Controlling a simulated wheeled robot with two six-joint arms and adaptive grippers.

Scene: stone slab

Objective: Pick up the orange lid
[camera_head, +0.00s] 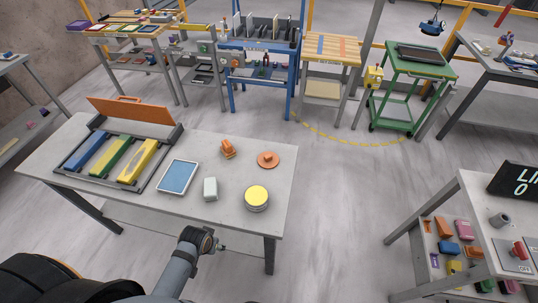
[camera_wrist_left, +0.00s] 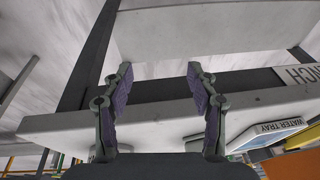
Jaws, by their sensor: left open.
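A larger orange panel (camera_head: 130,110) with a handle stands tilted at the back of a dark rack on the same table. My left gripper (camera_wrist_left: 160,73) is open and empty in the left wrist view, with the table's edge behind its fingers. In the head view my left arm reaches to the table's front edge, well short of the round lid; its fingers cannot be made out there. My right gripper is not in view.
The dark rack (camera_head: 72,176) holds blue, green and yellow bars. Open floor lies right of the table.

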